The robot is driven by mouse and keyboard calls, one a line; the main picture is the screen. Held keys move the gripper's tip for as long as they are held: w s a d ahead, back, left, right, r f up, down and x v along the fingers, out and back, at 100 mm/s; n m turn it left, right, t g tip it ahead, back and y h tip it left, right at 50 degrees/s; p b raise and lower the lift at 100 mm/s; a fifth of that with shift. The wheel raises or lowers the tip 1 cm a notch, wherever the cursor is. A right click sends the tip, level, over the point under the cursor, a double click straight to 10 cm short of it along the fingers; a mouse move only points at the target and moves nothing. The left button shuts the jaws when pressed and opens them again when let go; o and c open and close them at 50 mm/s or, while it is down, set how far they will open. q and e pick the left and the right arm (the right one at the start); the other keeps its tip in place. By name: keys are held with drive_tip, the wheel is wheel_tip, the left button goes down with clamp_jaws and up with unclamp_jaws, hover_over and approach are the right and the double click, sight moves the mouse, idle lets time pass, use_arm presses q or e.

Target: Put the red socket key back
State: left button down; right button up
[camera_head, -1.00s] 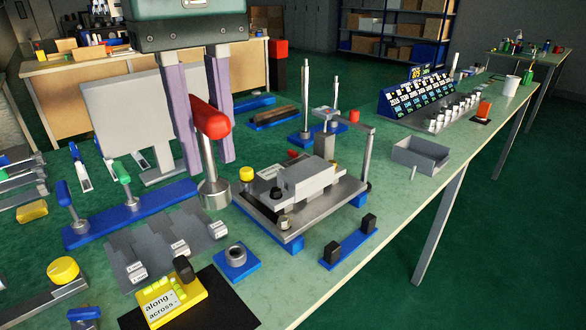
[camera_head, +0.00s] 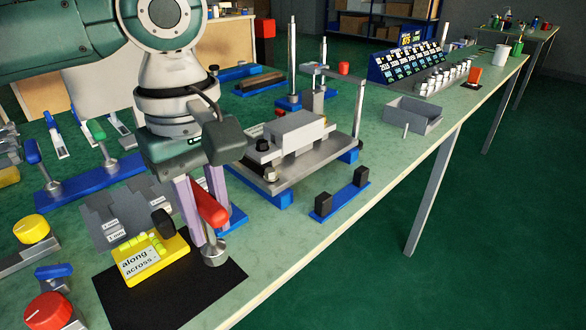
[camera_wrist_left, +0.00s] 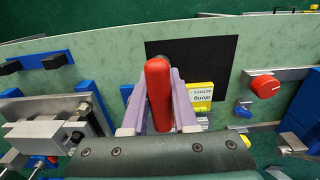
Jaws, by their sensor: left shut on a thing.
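My left gripper (camera_head: 198,208) is shut on the red socket key (camera_head: 210,205), with its lavender fingers on either side of the red handle. The key hangs upright, its round metal socket (camera_head: 214,253) lowest, over or on the black mat (camera_head: 150,300) beside the yellow along/across block (camera_head: 150,258). I cannot tell whether the socket touches the mat. In the left wrist view the red handle (camera_wrist_left: 158,95) lies between the fingers. A blue rack (camera_head: 75,190) at the left holds a blue-handled key (camera_head: 32,152) and a green-handled key (camera_head: 97,132). My arm hides the rack's right end.
A steel plate fixture (camera_head: 285,165) stands right of the gripper. A blue base with two black blocks (camera_head: 342,195) lies before it. A yellow knob (camera_head: 31,229) and a red knob (camera_head: 48,310) are at the lower left. A grey tray (camera_head: 413,115) stands farther right.

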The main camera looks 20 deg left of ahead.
sight(215, 248)
use_arm(q)
wheel_tip(215, 248, down, 3)
drive_tip(key=shift+f+b, duration=0.1)
drive_tip(key=shift+b, duration=0.35)
drive_tip(key=shift+f, duration=0.2)
drive_tip(key=shift+f, duration=0.1)
drive_tip(key=c, duration=0.7)
unclamp_jaws()
